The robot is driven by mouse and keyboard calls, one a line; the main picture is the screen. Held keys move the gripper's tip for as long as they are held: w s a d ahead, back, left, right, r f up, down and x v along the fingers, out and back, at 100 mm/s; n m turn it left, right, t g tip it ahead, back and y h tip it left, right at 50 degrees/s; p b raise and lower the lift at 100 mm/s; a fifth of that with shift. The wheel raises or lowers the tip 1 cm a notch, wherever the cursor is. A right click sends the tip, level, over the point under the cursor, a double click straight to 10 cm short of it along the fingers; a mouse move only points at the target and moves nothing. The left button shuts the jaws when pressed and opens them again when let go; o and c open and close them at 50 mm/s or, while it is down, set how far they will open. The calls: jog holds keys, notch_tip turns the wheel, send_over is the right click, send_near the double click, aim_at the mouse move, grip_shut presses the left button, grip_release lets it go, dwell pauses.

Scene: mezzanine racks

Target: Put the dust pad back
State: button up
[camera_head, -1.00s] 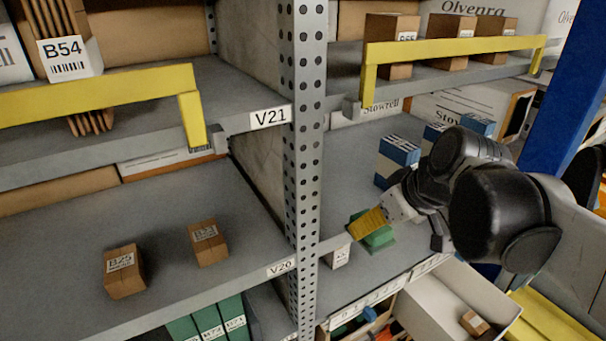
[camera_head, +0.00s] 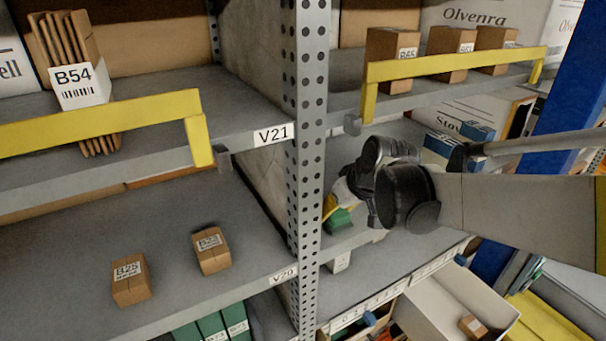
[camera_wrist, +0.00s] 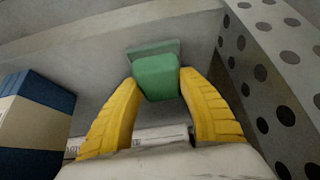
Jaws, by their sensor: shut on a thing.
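The dust pad (camera_wrist: 158,78) is a green block with a flat, paler green plate on its far side. My gripper (camera_wrist: 156,84) has its two yellow fingers shut on the block, one on each side, in the wrist view. In the head view the green pad (camera_head: 340,221) shows low beside the perforated upright, over the right-hand shelf. My gripper (camera_head: 331,206) is partly hidden there by my own wrist. Whether the pad touches the shelf surface cannot be told.
The perforated grey upright (camera_head: 306,150) stands close to the left of my gripper. A blue and white box (camera_wrist: 35,115) stands to the left in the wrist view. Yellow rail (camera_head: 455,62) runs above my arm. Small brown boxes (camera_head: 131,280) sit on the left shelf.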

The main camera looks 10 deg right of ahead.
jog(key=shift+s, duration=0.1)
jog(key=shift+f, duration=0.2)
jog(key=o, duration=1.2)
jog(key=shift+c, duration=0.2)
jog(key=shift+r, duration=0.15)
jog(key=shift+r, duration=0.25)
jog(key=b+v, duration=0.2)
jog(key=v, duration=0.9)
jog(key=s+a+f+m+t+h, duration=0.1)
jog(key=s+f+m+h, duration=0.1)
jog(key=s+f, duration=0.8)
jog(key=s+m, duration=0.1)
jog(key=s, duration=0.3)
jog(key=shift+a+f+m, duration=0.3)
jog(key=shift+a, duration=0.05)
